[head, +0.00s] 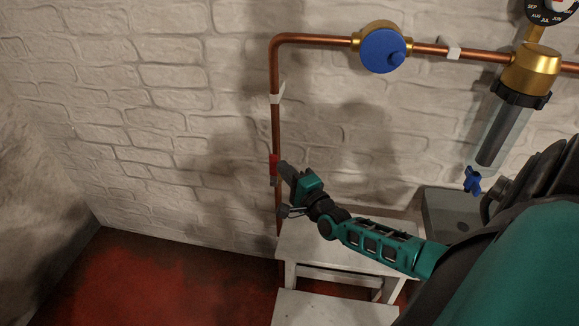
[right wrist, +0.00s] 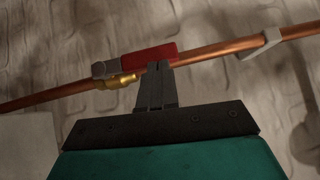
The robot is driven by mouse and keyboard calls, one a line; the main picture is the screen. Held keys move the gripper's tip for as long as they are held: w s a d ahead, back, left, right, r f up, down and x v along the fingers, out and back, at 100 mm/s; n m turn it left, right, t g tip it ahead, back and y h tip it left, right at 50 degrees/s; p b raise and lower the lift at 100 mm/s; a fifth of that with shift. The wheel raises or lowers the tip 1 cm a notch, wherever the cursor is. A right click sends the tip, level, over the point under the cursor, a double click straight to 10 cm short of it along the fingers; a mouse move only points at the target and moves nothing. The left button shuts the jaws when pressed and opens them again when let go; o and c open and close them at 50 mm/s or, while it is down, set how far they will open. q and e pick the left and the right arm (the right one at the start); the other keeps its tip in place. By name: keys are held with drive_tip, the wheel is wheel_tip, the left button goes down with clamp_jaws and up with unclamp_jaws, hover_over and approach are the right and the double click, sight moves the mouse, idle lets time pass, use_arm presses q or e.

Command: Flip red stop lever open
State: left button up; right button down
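The red stop lever (head: 273,163) sits on the vertical copper pipe at the wall in the head view. In the right wrist view the red lever (right wrist: 150,56) lies roughly along the pipe, with a grey end and a brass valve body (right wrist: 117,81) at its left. My right gripper (head: 284,167) is right beside the lever. In the right wrist view its fingers (right wrist: 159,66) are together, with their tips at the lower edge of the lever. I cannot tell whether the tips touch it. My left gripper is not in view.
The copper pipe (head: 276,125) runs up the white brick wall, then right past a blue round knob (head: 382,50) to a brass-topped filter (head: 534,68). A white step stool (head: 330,245) stands below my right forearm. A grey basin (head: 448,215) is at the right. Red floor lies open at left.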

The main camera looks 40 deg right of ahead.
use_arm(q)
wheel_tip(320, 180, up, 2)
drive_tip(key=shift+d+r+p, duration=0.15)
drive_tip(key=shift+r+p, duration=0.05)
drive_tip(key=shift+p, duration=0.9)
use_arm(e)
drive_tip(key=s+a, duration=0.1)
drive_tip(key=s, duration=1.1)
drive_tip(key=shift+s+a+f, duration=0.2)
drive_tip(key=shift+s+f, duration=0.2)
drive_tip(key=shift+a, duration=0.1)
use_arm(q)
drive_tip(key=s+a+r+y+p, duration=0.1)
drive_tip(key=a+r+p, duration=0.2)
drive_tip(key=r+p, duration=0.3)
drive_tip(key=p, duration=0.4)
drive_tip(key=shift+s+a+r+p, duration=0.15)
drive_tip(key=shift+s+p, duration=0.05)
drive_tip(key=shift+p, duration=0.1)
use_arm(e)
drive_tip(key=s+a+r+n+g+y, duration=0.2)
drive_tip(key=s+a+n+g, duration=0.1)
drive_tip(key=a+n, duration=0.7)
drive_tip(key=s+a+r+n+g+y, duration=0.2)
drive_tip(key=s+a+n+g, duration=0.2)
drive_tip(key=a+n, duration=0.6)
drive_tip(key=n, duration=0.2)
drive_tip(key=shift+a+r+n+g, duration=0.2)
drive_tip(key=shift+r+n+g, duration=0.1)
drive_tip(key=shift+r+g, duration=0.1)
